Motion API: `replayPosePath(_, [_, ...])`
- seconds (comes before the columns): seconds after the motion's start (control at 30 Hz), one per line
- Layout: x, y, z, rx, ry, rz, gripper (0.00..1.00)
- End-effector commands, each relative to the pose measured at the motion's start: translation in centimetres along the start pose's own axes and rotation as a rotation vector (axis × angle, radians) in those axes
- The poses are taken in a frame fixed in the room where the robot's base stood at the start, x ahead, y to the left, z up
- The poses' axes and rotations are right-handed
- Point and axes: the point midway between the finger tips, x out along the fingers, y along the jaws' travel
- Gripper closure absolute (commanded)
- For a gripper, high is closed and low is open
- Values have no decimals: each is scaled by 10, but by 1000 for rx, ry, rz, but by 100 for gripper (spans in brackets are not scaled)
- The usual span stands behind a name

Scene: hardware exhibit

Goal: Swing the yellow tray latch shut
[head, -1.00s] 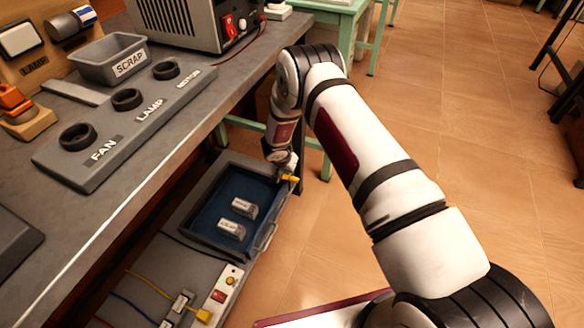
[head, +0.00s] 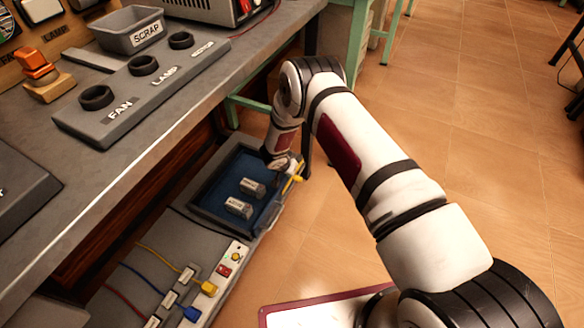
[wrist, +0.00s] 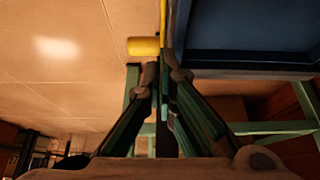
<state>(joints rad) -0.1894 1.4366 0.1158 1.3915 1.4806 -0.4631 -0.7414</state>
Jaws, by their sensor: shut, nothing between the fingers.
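The yellow latch (head: 296,181) is at the right side of the blue-lined tray (head: 228,170), near its far corner. In the wrist view its yellow parts (wrist: 145,47) show just beyond my fingers, beside the dark blue tray (wrist: 250,50). A yellow end sticks out to the left of the tray edge there. My gripper (head: 288,170) is at that tray corner, close to the latch. In the wrist view my gripper (wrist: 163,72) has its fingers together, with nothing seen between them. Whether they touch the latch is unclear. Two pale labelled blocks (head: 252,188) lie in the tray.
The grey workbench (head: 135,160) overhangs the tray's left side. A panel (head: 225,262) with yellow, blue and red cables lies nearer, beside the tray. A green table leg (head: 350,55) stands behind.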

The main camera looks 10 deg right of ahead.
Motion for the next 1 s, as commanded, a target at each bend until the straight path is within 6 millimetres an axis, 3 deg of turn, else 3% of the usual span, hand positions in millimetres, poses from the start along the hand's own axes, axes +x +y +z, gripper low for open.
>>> replayPosePath(0.33, [8,0,9,0,0,0,100])
replayPosePath(1.0, [9,0,6,0,1,0,100])
